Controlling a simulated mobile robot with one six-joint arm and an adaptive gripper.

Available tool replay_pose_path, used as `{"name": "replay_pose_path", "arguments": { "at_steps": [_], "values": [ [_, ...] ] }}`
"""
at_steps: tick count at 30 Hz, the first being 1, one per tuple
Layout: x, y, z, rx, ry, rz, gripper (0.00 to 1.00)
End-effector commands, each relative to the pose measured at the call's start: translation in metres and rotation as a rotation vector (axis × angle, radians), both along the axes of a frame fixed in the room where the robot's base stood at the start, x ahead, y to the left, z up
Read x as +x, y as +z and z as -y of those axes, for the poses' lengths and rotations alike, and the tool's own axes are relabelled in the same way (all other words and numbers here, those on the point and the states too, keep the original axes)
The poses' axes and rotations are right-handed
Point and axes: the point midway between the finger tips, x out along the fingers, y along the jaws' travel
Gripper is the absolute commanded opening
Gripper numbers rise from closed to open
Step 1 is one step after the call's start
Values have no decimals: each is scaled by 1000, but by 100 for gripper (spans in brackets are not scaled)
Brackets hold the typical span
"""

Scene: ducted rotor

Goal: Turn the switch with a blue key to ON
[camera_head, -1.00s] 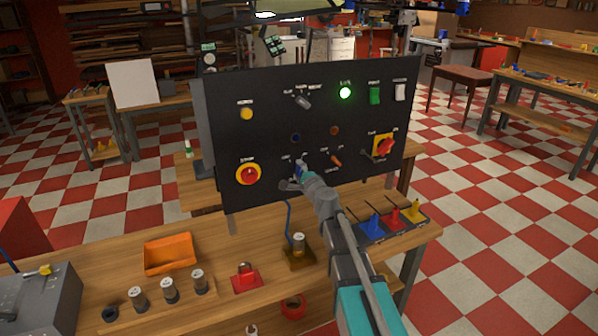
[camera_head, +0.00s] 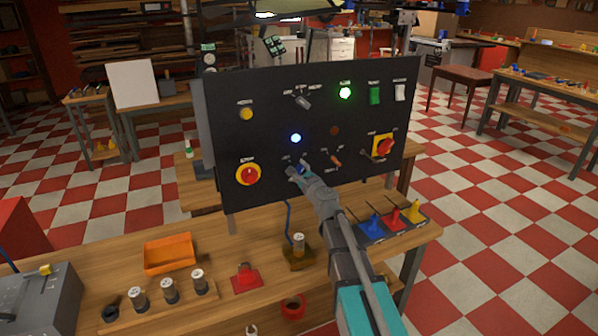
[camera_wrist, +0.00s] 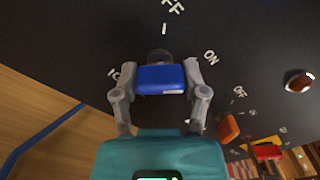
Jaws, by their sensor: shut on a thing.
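The black panel (camera_head: 270,95) stands upright on the bench. The blue key (camera_wrist: 162,79) sits in its switch low on the panel, and my gripper hides most of it in the head view. In the wrist view its blue head lies between the two fingertips, with the OFF mark (camera_wrist: 172,6) above and the ON mark (camera_wrist: 211,57) to the upper right. Which mark the key points at is hard to tell. My gripper (camera_head: 297,172) is shut on the blue key. A blue lamp (camera_head: 296,138) glows above the switch.
An orange key switch (camera_head: 336,161) is close to the right of my gripper, with a dark red lamp (camera_head: 334,131) above it. A red stop knob (camera_head: 248,175) is to the left and a red rotary switch (camera_head: 384,146) to the right. A green lamp (camera_head: 345,93) is lit.

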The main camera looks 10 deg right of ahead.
Motion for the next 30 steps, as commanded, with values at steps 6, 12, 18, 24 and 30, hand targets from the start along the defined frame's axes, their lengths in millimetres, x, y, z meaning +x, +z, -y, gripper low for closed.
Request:
{"name": "replay_pose_path", "arguments": {
  "at_steps": [6, 12, 18, 24, 30],
  "values": [
    [0, 0, 1, 3, -1, -1, 10],
    [0, 0, 0, 2, -1, -1, 91],
    [0, 0, 0, 1, 0, 0, 91],
    [0, 0, 0, 1, 0, 0, 91],
    [-7, 0, 2, 1, 0, 0, 91]
  ]
}}
